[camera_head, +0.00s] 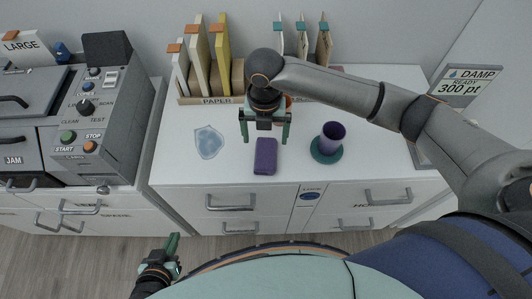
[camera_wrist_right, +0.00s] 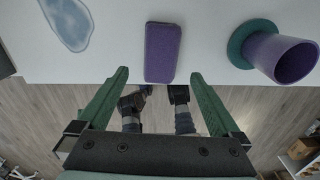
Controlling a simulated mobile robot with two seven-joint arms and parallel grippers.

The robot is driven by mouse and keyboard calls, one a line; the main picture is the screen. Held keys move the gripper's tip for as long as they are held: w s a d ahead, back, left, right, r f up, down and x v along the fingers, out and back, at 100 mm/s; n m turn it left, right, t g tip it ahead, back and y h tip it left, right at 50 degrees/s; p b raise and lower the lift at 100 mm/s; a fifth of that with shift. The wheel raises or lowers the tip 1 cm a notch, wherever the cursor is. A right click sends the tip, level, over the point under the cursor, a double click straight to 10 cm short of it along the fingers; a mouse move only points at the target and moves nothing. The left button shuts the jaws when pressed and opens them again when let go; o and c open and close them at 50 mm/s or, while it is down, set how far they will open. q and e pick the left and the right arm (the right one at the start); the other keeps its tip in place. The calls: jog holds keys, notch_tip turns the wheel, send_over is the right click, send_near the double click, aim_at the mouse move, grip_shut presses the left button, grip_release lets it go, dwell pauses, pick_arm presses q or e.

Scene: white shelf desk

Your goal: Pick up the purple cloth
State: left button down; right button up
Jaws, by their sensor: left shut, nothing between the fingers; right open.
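The purple cloth (camera_head: 265,156) is a small rounded rectangular block lying flat on the white desk top near its front edge. In the right wrist view the cloth (camera_wrist_right: 162,52) is ahead of the fingers, between their lines. My right gripper (camera_head: 265,136) is open and empty, above and just behind the cloth in the head view; its green fingers (camera_wrist_right: 158,78) also show in the wrist view. My left gripper (camera_head: 172,243) is shut and empty, low in front of the desk, away from the cloth.
A purple cup (camera_head: 333,133) stands on a green coaster (camera_head: 326,155) right of the cloth. A pale blue puddle-like patch (camera_head: 209,142) lies to its left. Files in a paper rack (camera_head: 205,100) stand behind. A grey machine (camera_head: 92,118) is at left.

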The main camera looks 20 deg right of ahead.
aim_at(266, 153)
notch_tip(266, 153, down, 8)
jog(key=shift+d, duration=0.1)
dwell(0.4)
jog(key=c, duration=1.3)
jog(key=shift+o, duration=0.2)
jog(key=shift+r, duration=0.2)
jog(key=shift+r, duration=0.3)
notch_tip(266, 153, up, 2)
jog(key=shift+w+r, duration=0.1)
jog(key=s+a+r, duration=0.2)
jog(key=s+r, duration=0.3)
jog(key=s, duration=0.1)
jog(key=s+a+r+p, duration=0.1)
jog(key=s+a+r, duration=0.1)
jog(key=s+r, duration=0.3)
jog(key=shift+s+a, duration=0.3)
jog(key=shift+s, duration=0.9)
